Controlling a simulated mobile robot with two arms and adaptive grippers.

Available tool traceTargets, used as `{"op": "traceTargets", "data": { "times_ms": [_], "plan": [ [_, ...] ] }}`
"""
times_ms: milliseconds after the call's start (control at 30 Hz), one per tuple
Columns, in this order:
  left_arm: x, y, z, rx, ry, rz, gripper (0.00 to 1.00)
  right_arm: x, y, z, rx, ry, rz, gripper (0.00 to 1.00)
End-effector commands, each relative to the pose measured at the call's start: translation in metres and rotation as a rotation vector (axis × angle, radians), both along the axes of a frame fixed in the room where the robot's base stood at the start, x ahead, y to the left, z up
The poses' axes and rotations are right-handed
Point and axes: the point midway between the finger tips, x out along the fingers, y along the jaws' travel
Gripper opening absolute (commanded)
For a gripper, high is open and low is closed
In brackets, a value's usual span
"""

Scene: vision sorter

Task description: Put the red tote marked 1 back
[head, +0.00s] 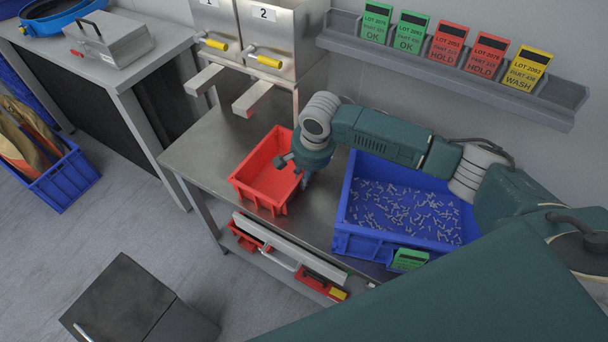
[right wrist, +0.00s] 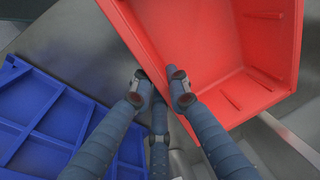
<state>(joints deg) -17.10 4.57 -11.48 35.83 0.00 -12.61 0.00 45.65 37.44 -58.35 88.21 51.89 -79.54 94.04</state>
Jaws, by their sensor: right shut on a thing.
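A red tote (head: 262,188), empty inside, is at the front left of the steel table (head: 212,140), below the chutes. I see no number on it. My right gripper (head: 300,163) is at the tote's right wall, beside the blue crate. In the right wrist view the red tote (right wrist: 215,50) fills the upper right, and my right gripper (right wrist: 160,80) has one finger on each side of its wall, shut on it. I cannot tell whether the tote rests on the table or hangs just above it. My left gripper is not in view.
A blue crate (head: 340,238) of small metal parts stands right of the tote. Two chutes marked 1 (head: 205,80) and 2 (head: 252,98) jut out behind. A dark cabinet (head: 120,290) stands in front on the floor.

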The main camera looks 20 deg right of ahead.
Motion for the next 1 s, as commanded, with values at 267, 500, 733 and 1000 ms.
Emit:
{"op": "traceTargets", "data": {
  "times_ms": [267, 500, 733, 1000],
  "plan": [
    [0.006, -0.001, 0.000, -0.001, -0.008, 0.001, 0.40, 0.000, 0.001, -0.002, 0.001, 0.000, 0.000, 0.33],
    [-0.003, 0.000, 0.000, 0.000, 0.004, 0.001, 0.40, 0.000, 0.000, -0.002, 0.001, -0.001, 0.000, 0.34],
    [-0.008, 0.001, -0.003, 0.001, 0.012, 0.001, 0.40, -0.001, 0.000, 0.012, 0.002, -0.002, 0.001, 0.34],
    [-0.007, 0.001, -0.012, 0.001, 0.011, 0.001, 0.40, -0.011, -0.003, 0.067, 0.002, -0.005, 0.001, 0.34]
  ]
}}
